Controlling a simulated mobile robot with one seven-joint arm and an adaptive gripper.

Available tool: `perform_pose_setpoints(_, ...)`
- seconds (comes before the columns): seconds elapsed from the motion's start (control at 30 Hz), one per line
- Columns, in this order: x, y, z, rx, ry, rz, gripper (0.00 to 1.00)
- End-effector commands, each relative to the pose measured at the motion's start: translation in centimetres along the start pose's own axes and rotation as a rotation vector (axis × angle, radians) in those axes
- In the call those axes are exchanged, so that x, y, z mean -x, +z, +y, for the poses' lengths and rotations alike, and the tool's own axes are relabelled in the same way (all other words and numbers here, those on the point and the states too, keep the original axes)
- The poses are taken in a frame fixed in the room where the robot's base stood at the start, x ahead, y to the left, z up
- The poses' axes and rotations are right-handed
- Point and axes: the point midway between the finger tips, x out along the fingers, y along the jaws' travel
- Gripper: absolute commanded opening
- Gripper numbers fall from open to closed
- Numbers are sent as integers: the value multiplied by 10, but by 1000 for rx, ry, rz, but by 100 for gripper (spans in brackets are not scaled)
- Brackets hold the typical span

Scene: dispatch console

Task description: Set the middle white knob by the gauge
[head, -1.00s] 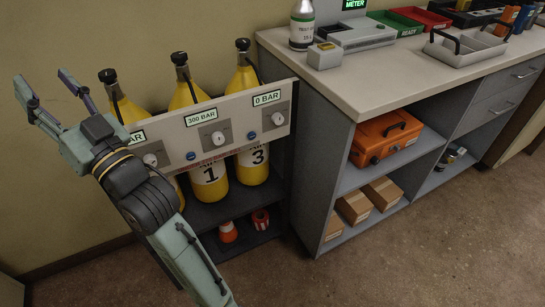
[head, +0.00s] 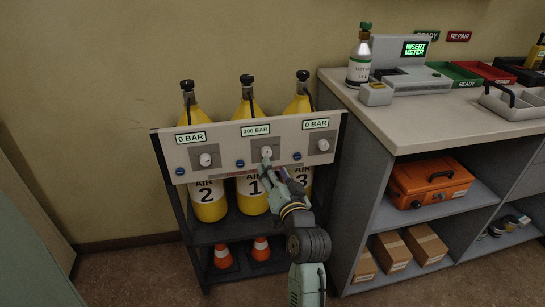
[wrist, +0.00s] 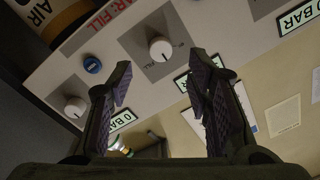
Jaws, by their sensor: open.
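A pale panel (head: 222,158) carries three white knobs, each on a grey plate with a gauge above it. The middle knob (head: 266,152) is under the gauge (head: 255,130) reading 300 BAR. My gripper (head: 275,169) is in front of the panel at this knob, partly covering its plate. In the wrist view the knob (wrist: 162,49) shows ahead of the two spread fingers (wrist: 158,78), roughly in line with the gap. Nothing is held. I cannot tell whether a finger touches the plate. One finger partly hides the middle gauge in the wrist view.
The left knob (head: 205,160) and right knob (head: 323,145) have gauges reading 0 BAR. Blue buttons (head: 240,163) sit between the knobs. Yellow cylinders (head: 210,205) stand behind the panel. A grey counter (head: 425,112) with an orange case (head: 430,182) below is close on the right.

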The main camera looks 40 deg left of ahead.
Motion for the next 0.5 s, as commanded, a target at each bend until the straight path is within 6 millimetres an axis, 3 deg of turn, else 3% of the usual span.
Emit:
perform_pose_setpoints(0.2,-42,-2,-3,1,-2,0,45)
perform_pose_setpoints(0.5,-66,0,-1,0,-1,0,45)
